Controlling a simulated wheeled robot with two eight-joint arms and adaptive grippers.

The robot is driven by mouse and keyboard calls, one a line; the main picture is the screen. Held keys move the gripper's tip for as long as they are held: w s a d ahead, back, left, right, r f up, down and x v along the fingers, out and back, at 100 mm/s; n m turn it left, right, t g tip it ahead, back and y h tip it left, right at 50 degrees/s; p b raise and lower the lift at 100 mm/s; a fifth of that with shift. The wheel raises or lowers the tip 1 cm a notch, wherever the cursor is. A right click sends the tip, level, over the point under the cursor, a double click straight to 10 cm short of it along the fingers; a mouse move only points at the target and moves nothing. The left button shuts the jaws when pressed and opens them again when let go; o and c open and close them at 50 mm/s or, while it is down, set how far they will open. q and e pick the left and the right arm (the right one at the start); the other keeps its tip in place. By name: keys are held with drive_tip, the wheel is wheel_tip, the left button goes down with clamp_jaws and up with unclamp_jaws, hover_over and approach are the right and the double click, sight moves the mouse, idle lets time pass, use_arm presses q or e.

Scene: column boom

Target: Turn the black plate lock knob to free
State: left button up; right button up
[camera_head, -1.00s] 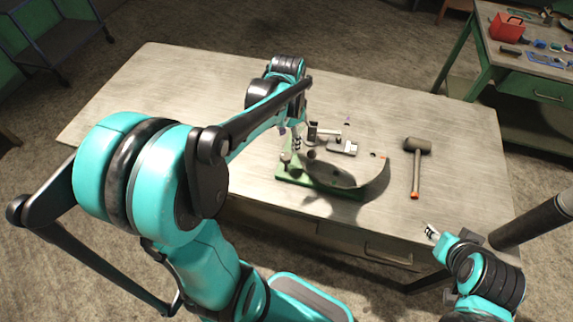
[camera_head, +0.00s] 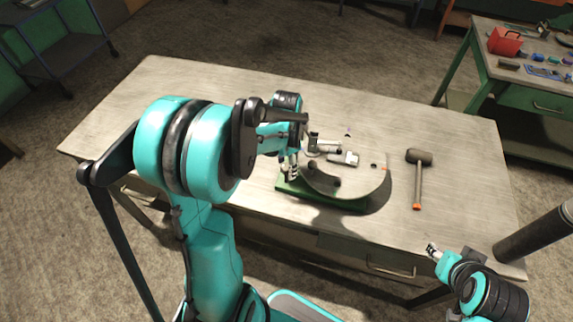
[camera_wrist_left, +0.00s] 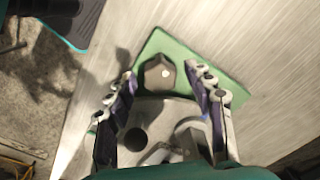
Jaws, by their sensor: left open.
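A green base (camera_head: 340,200) carries a curved grey plate and stands on the table. My left gripper (camera_head: 291,170) is over the left end of the base and hides the knob in the head view. In the wrist view its two fingers are spread, one on each side of the knob, with gaps on both sides. Their height over it is unclear. My right gripper (camera_head: 432,248) hangs off the table's front edge, too small to judge.
A mallet (camera_head: 418,170) lies to the right. The wooden table (camera_head: 200,85) is clear at the back. A green bench (camera_head: 525,98) with a red box (camera_head: 505,41) stands at the far right.

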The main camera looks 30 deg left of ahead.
use_arm(q)
drive_tip(key=shift+c, duration=0.3)
drive_tip(key=c, duration=1.1)
drive_tip(key=shift+n, duration=0.3)
drive_tip(key=n, duration=0.3)
drive_tip(key=shift+n, duration=0.3)
drive_tip(key=n, duration=0.4)
drive_tip(key=shift+n+b, duration=0.3)
drive_tip(key=n, duration=0.9)
drive_tip(key=shift+n, duration=0.3)
